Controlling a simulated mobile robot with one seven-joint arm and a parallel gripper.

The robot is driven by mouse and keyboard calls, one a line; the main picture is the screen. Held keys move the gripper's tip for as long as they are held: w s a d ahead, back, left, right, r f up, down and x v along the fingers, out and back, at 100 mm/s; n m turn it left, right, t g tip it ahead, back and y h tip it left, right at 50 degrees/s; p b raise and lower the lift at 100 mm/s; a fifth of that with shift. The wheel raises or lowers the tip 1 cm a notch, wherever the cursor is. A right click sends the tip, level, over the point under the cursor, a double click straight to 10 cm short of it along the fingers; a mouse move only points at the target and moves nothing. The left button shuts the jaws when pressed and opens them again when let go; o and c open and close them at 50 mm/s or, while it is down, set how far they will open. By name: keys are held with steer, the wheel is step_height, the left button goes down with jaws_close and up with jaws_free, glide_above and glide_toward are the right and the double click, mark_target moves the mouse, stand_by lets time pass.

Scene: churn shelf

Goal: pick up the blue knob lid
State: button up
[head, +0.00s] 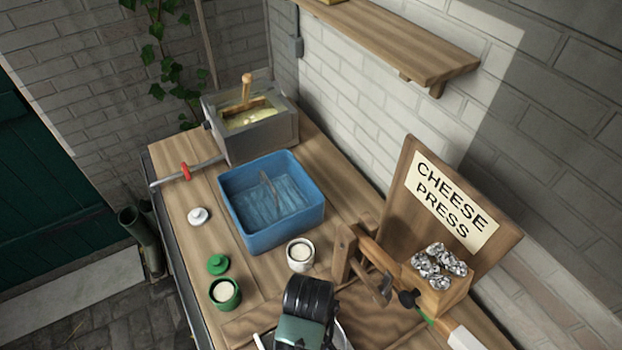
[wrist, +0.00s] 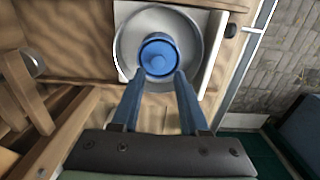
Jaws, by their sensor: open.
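The blue knob lid (wrist: 159,54) shows in the wrist view as a blue disc with a round knob on top. It sits in a round grey metal dish (wrist: 205,40). My gripper (wrist: 157,78) is open, with its two blue fingers pointing at the lid's near side, one to each side. Nothing is held between them. I cannot tell the height gap between the fingertips and the lid. In the head view my arm's end covers the area at the bottom, and the lid is hidden there.
A blue basin (head: 258,241) of water stands mid-bench, with a metal vat (head: 278,133) behind. A white pot (head: 300,267), a green pot (head: 238,304), a green lid (head: 218,264) and a white lid (head: 199,216) stand nearby. The cheese press (head: 395,232) is at right.

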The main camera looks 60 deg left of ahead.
steer(key=shift+w+f+p, duration=0.1)
steer(key=shift+f+p, duration=0.6)
steer(key=shift+f, duration=1.95)
jaws_close()
